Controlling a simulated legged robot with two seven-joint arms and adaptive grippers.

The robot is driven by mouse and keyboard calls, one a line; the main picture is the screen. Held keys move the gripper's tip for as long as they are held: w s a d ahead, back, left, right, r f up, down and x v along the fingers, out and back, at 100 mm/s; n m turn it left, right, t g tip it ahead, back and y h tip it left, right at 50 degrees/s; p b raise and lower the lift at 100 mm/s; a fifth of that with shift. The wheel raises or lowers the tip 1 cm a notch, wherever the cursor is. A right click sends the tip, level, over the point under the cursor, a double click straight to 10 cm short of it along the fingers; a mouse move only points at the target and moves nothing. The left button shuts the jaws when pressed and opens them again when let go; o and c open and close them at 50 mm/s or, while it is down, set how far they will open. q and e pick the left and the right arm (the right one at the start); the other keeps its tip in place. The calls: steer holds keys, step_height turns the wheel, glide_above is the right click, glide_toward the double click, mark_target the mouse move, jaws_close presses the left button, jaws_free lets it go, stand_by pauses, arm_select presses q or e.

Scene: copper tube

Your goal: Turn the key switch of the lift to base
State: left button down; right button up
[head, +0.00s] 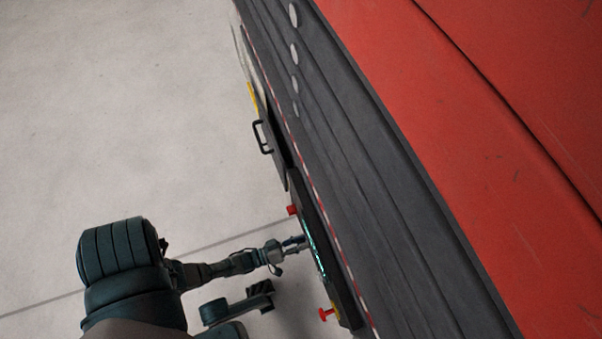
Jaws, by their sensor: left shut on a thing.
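The lift (400,200) is a large machine with a dark grey side and a red top, running diagonally across the head view. A dark control panel (318,250) with a lit green-blue strip sits on its side. My left gripper (293,244) reaches the panel from the left and is shut at its face, between two red controls. The key switch is too small and too covered by the gripper to make out; what the gripper is shut on appears to be there. My right gripper is not identifiable in view.
A red button (291,210) sits above the gripper, and a red knob (326,314) juts out below it. A black handle (262,137) sticks out farther up the lift's side. The grey floor (120,110) at left is clear.

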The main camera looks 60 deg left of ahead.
mark_target(300, 242)
arm_select(q)
steer(key=shift+a+f+n, duration=0.1)
steer(key=shift+a+n, duration=0.05)
steer(key=shift+n, duration=0.55)
steer(key=c, duration=0.8)
jaws_free()
steer(key=shift+o, duration=0.2)
steer(key=shift+r, duration=0.55)
step_height(300, 242, up, 9)
steer(key=shift+f, duration=0.2)
